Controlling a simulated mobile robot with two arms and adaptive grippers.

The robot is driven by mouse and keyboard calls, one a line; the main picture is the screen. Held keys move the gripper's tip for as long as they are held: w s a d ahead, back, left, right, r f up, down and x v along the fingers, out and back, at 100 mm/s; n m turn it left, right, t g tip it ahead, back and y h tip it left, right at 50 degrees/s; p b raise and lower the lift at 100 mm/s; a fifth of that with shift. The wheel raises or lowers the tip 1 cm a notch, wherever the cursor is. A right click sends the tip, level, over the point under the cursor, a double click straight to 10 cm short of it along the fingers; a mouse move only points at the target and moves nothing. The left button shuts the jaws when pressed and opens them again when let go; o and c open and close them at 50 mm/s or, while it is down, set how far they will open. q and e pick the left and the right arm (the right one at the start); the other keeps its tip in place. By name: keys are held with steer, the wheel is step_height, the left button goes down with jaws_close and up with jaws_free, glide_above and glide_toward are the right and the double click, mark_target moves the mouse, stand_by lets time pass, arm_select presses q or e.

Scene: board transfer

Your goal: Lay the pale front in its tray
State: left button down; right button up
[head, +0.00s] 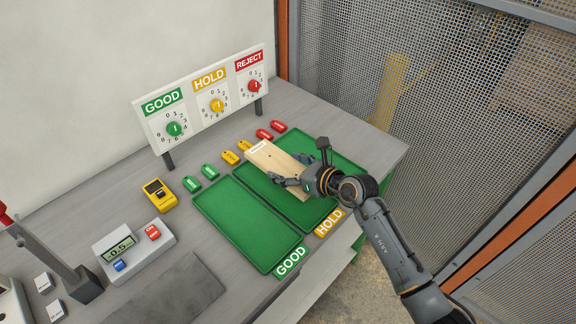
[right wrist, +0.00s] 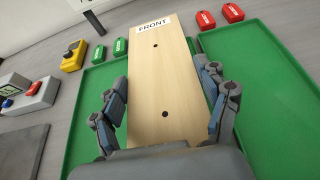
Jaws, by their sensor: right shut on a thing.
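The pale wooden front (head: 272,163) carries a white FRONT label, seen clearly in the right wrist view (right wrist: 156,75), and has two dark holes. My right gripper (head: 293,172) is shut on it across its width, one finger along each long side. The board is over the green HOLD tray (head: 262,194), its far end reaching past the tray's back rim; I cannot tell how high it is. The green GOOD tray (head: 238,228) lies to the left and is empty. My left gripper is not in view.
Another green tray (head: 340,158) lies on the right. Green tags (head: 209,171), yellow tags (head: 230,157) and red tags (head: 264,134) line the back. A dial board (head: 205,95) stands behind. A yellow device (head: 159,194) and a scale (head: 133,250) are on the left.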

mark_target(287, 191)
step_height(287, 191, down, 6)
steer(key=b, duration=0.6)
steer(key=shift+f, duration=0.45)
steer(key=shift+f+b, duration=0.25)
steer(key=shift+b, duration=0.05)
steer(key=o, duration=1.4)
steer(key=c, duration=1.2)
